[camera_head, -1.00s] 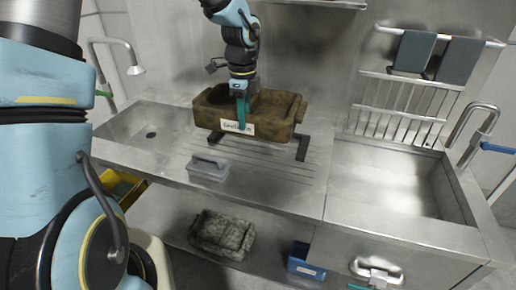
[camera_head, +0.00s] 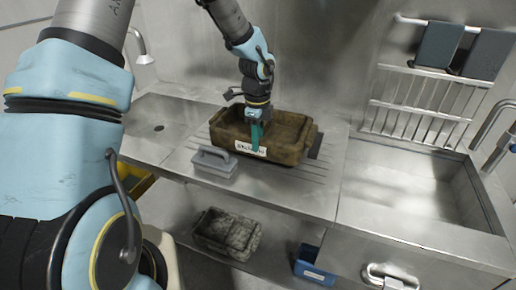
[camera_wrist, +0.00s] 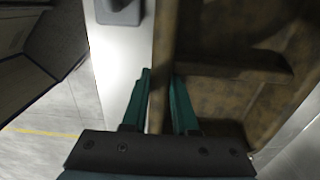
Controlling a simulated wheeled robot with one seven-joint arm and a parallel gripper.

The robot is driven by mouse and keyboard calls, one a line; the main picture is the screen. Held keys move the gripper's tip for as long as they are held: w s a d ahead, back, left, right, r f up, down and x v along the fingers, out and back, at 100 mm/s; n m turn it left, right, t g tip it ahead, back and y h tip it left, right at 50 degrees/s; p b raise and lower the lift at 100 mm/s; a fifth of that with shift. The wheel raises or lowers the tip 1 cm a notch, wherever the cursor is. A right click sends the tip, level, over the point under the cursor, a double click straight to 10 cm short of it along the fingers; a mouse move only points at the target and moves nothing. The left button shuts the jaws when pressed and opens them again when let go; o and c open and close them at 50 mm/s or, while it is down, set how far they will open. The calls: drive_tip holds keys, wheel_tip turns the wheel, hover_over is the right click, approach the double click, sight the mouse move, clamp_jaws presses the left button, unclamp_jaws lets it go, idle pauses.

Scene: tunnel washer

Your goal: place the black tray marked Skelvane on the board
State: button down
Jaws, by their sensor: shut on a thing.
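The tray (camera_head: 290,150) is a deep, mottled brown-black box with a white label (camera_head: 251,149) on its front; the lettering is too small to read surely. It sits low over the ribbed steel board (camera_head: 302,182); I cannot tell whether its base touches. My gripper (camera_head: 256,140) comes from above, shut on the tray's front wall. In the wrist view, the teal fingers of my gripper (camera_wrist: 162,100) stand on either side of that wall, and the tray's inside (camera_wrist: 225,95) shows at the right and looks empty. The tray hides much of the board.
A small grey handled caddy (camera_head: 214,163) stands close in front of the tray's left end. A sink basin (camera_head: 415,195) lies at right, another at left (camera_head: 150,130). Below the counter are a mottled grey tray (camera_head: 227,233) and a blue bin (camera_head: 312,266). The board's front right is clear.

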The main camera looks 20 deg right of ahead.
drive_tip(key=shift+f+p, duration=0.3)
drive_tip(key=shift+f, duration=1.55)
drive_tip(key=shift+f, duration=0.2)
drive_tip(key=c, duration=0.7)
unclamp_jaws()
drive_tip(key=shift+r, duration=0.1)
wheel_tip(320, 180, up, 12)
drive_tip(key=shift+r+b, duration=0.15)
drive_tip(key=shift+b, duration=1.05)
